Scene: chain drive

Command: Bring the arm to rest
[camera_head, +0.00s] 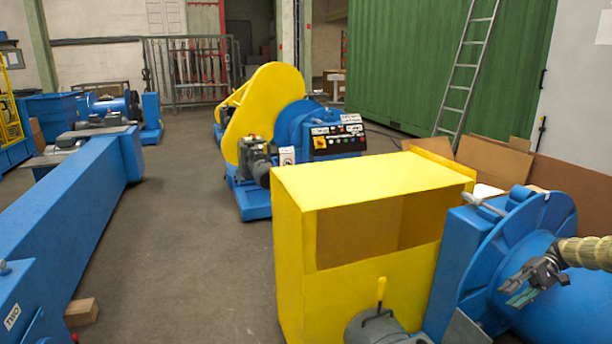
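My gripper (522,291) is at the right edge of the head view, at the end of my arm, which comes in from the right. It appears in front of the blue round machine housing (528,232). Its dark fingers with greenish-grey tips point to the lower left. The fingertips show a gap between them, and nothing is visible in them. I cannot tell whether the gripper touches the housing.
A yellow box-shaped guard (360,180) with an open front stands left of the housing. A blue-yellow machine (265,120) with a control panel stands behind. A long blue beam (70,215) lies at left. Cardboard (495,163) and a ladder (468,70) are at right. Grey floor (190,240) is clear between.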

